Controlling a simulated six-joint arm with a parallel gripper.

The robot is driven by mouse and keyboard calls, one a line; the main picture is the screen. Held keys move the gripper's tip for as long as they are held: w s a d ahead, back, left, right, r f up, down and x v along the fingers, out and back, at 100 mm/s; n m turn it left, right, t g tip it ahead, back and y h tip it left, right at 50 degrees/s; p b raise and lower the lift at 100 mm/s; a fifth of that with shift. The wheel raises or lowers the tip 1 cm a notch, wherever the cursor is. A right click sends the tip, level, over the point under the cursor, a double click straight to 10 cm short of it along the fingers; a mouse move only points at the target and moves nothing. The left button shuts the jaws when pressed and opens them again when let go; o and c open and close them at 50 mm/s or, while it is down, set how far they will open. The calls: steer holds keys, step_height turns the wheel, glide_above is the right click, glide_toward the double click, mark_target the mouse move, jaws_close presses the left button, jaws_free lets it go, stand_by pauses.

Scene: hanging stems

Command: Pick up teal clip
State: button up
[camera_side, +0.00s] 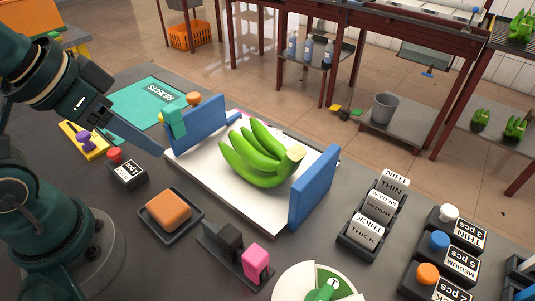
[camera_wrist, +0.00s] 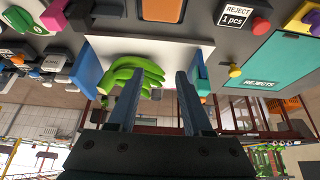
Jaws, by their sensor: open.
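The teal clip (camera_side: 174,122) sits on the top edge of the left blue panel (camera_side: 205,124) of a white tray (camera_side: 187,160).
A right blue panel (camera_side: 314,186) closes the tray's other end. An orange sponge (camera_side: 168,210) in a dark dish, a pink clip (camera_side: 256,262) on a stand and a REJECT counter (camera_side: 128,172) stand in front. A teal REJECTS mat (camera_side: 142,100) lies behind.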

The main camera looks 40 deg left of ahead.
steer(key=o, duration=0.3)
steer(key=shift+o, duration=0.2)
step_height(320, 180, up, 5)
steer(key=g, duration=0.6)
glide_above(174, 122)
steer(key=a, duration=0.1)
steer(key=shift+w+a+f, duration=0.1)
steer(key=shift+f, duration=2.15)
steer(key=shift+w+a+f, duration=0.1)
steer(key=shift+w+f, duration=0.05)
steer(key=shift+f, duration=2.1)
steer(key=shift+w+a+f, duration=0.1)
steer(key=shift+f, duration=2.15)
